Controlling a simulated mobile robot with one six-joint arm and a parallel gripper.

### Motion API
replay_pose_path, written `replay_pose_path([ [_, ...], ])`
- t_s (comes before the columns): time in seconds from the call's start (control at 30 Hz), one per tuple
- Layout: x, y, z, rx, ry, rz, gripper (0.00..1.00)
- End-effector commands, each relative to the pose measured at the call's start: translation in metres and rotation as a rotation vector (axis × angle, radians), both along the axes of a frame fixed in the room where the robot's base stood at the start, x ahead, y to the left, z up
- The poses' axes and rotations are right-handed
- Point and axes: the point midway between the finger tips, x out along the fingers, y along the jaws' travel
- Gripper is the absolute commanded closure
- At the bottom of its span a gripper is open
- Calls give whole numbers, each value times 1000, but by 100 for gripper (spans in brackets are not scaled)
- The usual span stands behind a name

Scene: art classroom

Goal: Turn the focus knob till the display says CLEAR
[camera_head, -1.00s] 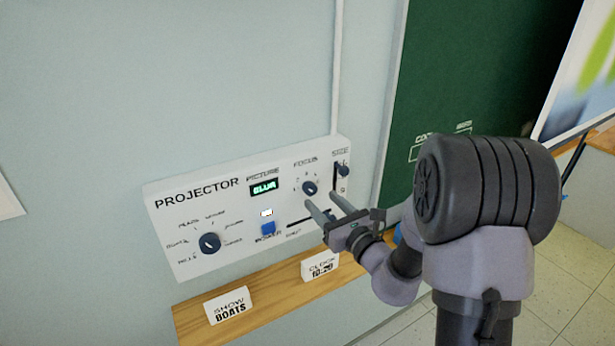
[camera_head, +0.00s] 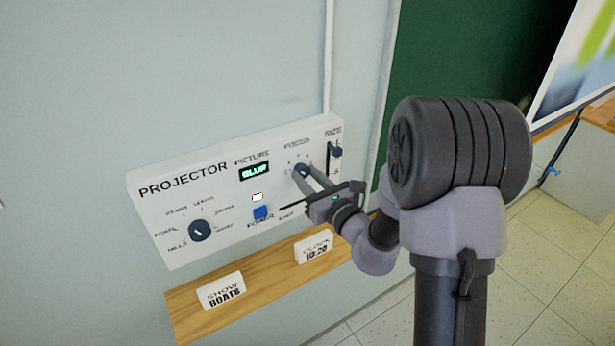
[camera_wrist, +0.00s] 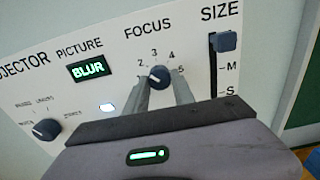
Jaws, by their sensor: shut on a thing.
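The projector panel (camera_head: 180,245) is a white box on the wall. Its focus knob (camera_wrist: 158,76) is dark blue and round, with a white pointer mark and several numbers around it; it also shows in the head view (camera_head: 302,169). My gripper (camera_wrist: 160,82) has one finger on each side of the focus knob and is shut on it. The display (camera_wrist: 89,69) under PICTURE reads BLUR in green letters; it shows in the head view too (camera_head: 254,171). The lower part of the knob is partly hidden by the fingers in the head view.
A picture selector knob (camera_head: 199,230) is at the panel's left. A blue power button (camera_head: 260,212) is lower middle, and a size slider (camera_wrist: 226,41) is at the right. A wooden shelf (camera_head: 245,288) below holds cards reading SHOW BOATS (camera_head: 221,291) and CLOCK 10:20 (camera_head: 314,246).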

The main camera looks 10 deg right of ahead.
Motion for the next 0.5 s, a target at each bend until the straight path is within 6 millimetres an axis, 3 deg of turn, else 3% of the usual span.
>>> replay_pose_path([
  [0.27, 0, 0, 2, 74, 24, 0, 100],
  [0.5, 0, 0, 3, 248, 79, 0, 100],
])
